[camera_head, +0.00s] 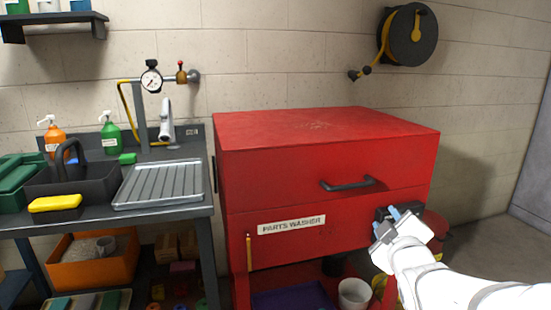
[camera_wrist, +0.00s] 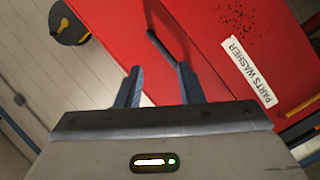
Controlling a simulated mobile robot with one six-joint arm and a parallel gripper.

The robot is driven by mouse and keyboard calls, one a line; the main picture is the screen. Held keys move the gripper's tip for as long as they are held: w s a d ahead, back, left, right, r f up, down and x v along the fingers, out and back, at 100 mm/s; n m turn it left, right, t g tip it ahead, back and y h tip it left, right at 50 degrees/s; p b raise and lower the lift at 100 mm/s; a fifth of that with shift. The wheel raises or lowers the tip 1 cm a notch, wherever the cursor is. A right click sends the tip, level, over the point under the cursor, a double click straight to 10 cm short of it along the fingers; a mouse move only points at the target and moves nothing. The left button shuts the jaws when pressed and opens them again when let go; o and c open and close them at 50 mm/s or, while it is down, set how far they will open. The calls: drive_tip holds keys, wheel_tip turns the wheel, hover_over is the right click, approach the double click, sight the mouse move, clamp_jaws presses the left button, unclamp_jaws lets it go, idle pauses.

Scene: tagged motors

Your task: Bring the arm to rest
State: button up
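My white arm reaches in from the lower right of the head view. My gripper (camera_head: 397,217) is in front of the right side of the red parts washer (camera_head: 290,190). In the wrist view my gripper (camera_wrist: 160,82) has its two dark fingers spread apart with nothing held between them. The washer's dark bar handle (camera_head: 348,184) is up and left of my gripper in the head view. In the wrist view the handle (camera_wrist: 163,48) lies beyond the fingers, its lower end close to the right finger; I cannot tell whether they touch. The washer lid is down.
A dark bench with a ribbed metal tray (camera_head: 160,184), a black caddy (camera_head: 90,182) and a yellow sponge (camera_head: 55,203) stands at left. A white bucket (camera_head: 354,293) is below the washer. A hose reel (camera_head: 408,35) hangs on the wall. Floor at far right is clear.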

drive_tip(key=s+a+r+m+g+p, duration=0.2)
drive_tip(key=s+r+m+g+p, duration=0.1)
drive_tip(key=s+p, duration=0.3)
drive_tip(key=s+a+r+m+g+y+p, duration=0.1)
drive_tip(key=s+a+r+m+g+p, duration=0.2)
drive_tip(key=s+g+p, duration=0.3)
drive_tip(key=s+a+r+m+g+p, duration=0.3)
drive_tip(key=s+r+g+p, duration=0.1)
drive_tip(key=p, duration=0.5)
drive_tip(key=s+g, duration=0.1)
drive_tip(key=s, duration=0.1)
drive_tip(key=shift+s+a+r+m+y+p, duration=0.25)
drive_tip(key=shift+s+r+m+y+p, duration=0.05)
drive_tip(key=shift+r+y, duration=0.1)
